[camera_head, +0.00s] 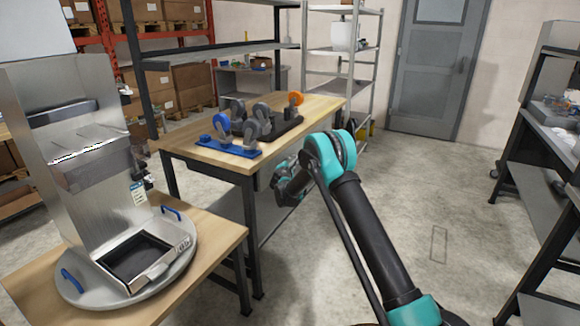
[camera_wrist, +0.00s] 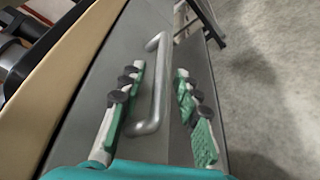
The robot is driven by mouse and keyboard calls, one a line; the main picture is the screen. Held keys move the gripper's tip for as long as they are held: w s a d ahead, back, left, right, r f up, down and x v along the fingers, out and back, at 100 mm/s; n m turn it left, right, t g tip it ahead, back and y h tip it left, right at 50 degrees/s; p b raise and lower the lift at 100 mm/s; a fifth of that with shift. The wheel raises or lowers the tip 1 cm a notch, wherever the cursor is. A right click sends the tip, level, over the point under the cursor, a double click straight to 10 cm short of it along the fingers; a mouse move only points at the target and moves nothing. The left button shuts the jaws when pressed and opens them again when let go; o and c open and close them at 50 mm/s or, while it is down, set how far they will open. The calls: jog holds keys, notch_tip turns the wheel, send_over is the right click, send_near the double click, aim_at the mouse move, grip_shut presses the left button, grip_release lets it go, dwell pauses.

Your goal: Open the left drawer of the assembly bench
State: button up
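The assembly bench (camera_head: 205,147) has a wooden top, and its edge (camera_wrist: 62,80) runs along the left of the wrist view. A grey drawer front (camera_wrist: 95,75) with a pale metal bar handle (camera_wrist: 159,85) lies beside that edge. My gripper (camera_wrist: 160,72) is open, with its green-padded fingers on either side of the handle. Gaps show between the handle and both fingers. Whether the drawer is pulled out at all cannot be told.
Caster wheels on blue and black plates (camera_head: 230,147) stand on the bench top. A steel dispenser (camera_head: 75,150) on a round turntable (camera_head: 182,262) is at the left. Shelving stands behind, a dark rack (camera_head: 535,205) at the right. The floor between is clear.

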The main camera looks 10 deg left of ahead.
jog(key=shift+w, duration=0.2)
grip_shut()
dwell(0.4)
